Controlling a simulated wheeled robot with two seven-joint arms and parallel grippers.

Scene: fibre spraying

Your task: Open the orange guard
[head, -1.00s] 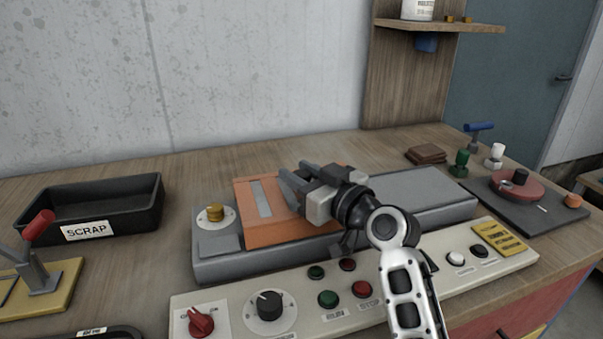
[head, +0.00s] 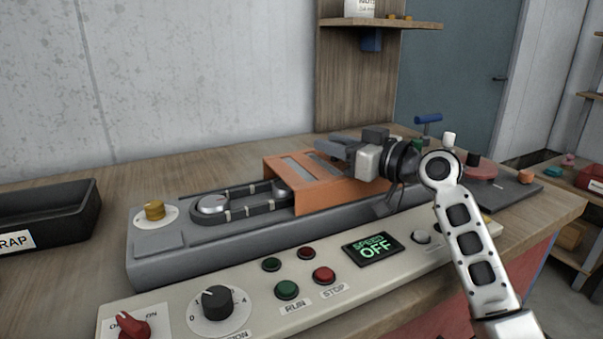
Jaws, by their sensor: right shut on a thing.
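The orange guard (head: 335,194) sits on the grey machine bed (head: 165,262), toward its right part. It has slid clear of a dark belt loop with a round silver pulley (head: 213,204), which lies exposed to its left. My right gripper (head: 335,148) is at the guard's upper right edge and shut on it; the exact contact is partly hidden by the gripper body. My left gripper is not in view.
A black scrap bin (head: 75,222) stands at left. A brass knob (head: 154,210) tops the bed's left end. A red disc device (head: 480,172) is at right.

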